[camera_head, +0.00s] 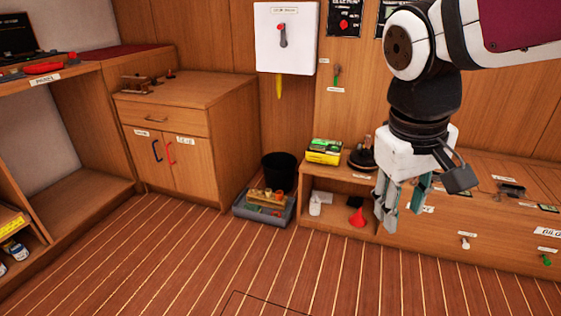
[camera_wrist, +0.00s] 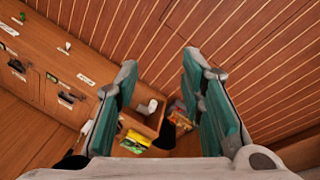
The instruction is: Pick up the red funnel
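The red funnel (camera_head: 359,217) sits on the low open shelf (camera_head: 335,222) of the cabinet, wide end down, in the head view. I cannot make it out in the wrist view; a finger may hide it. My gripper (camera_head: 403,207) hangs in front of the cabinet, just right of the funnel in the head view, and nearer the camera. Its teal-padded fingers are wide apart in the wrist view (camera_wrist: 160,62), with nothing between them.
On the shelf, a white object (camera_head: 315,205) stands left of the funnel and a dark one (camera_head: 354,201) lies behind it. Yellow-green boxes (camera_head: 324,151) sit on top. A black bin (camera_head: 280,171) and grey tray (camera_head: 262,214) stand left. The front floor (camera_head: 200,270) is clear.

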